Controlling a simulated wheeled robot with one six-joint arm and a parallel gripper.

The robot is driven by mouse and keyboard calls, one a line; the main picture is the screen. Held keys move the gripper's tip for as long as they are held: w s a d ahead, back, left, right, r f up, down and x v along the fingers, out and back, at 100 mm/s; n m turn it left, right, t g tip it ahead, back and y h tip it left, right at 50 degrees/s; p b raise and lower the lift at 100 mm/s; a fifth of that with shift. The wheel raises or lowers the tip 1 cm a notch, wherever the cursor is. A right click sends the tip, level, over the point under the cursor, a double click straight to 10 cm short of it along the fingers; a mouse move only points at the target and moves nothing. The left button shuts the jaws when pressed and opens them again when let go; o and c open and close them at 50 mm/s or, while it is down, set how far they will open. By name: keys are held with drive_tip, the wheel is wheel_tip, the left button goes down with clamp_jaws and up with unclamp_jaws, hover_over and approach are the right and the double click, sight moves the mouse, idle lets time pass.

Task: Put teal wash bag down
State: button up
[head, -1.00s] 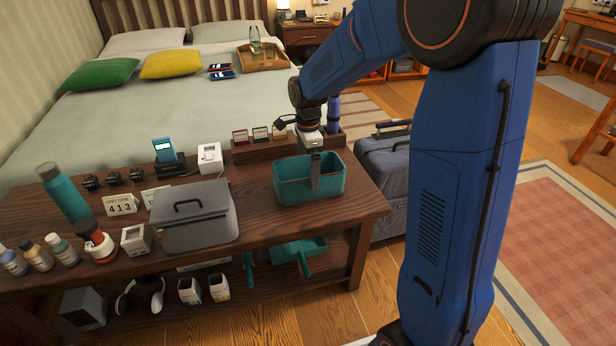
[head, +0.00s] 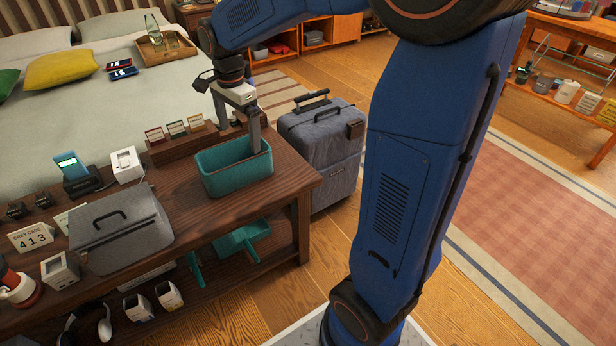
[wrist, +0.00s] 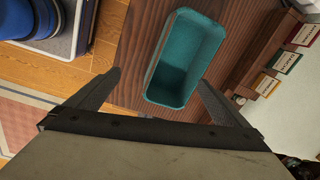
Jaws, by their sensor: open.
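The teal wash bag (head: 222,176) is an open-topped, box-like container standing upright on the wooden bench, near its right end. It also shows in the wrist view (wrist: 174,84), its empty inside visible between my fingers. My gripper (head: 253,143) is at the bag's right end in the head view, pointing down. In the wrist view my gripper (wrist: 158,88) has its fingers spread wide, one on each side of the bag's near end, with nothing held. I cannot tell whether a finger touches the bag.
A grey case (head: 118,232) stands left of the bag on the bench (head: 200,222). Small framed cards (head: 177,129) stand in a wooden holder behind it. A grey suitcase (head: 325,150) stands on the floor to the right. A teal dustpan (head: 243,238) lies on the lower shelf.

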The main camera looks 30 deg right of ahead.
drive_tip(key=s+d+n+t, duration=0.2)
drive_tip(key=s+n, duration=0.5)
drive_tip(key=s, duration=0.7)
drive_tip(key=s+d+n+t, duration=0.2)
drive_tip(key=s+n, duration=0.6)
drive_tip(key=s, duration=0.6)
drive_tip(key=shift+d+r, duration=0.45)
drive_tip(key=shift+d, duration=0.25)
drive_tip(key=shift+s, duration=0.1)
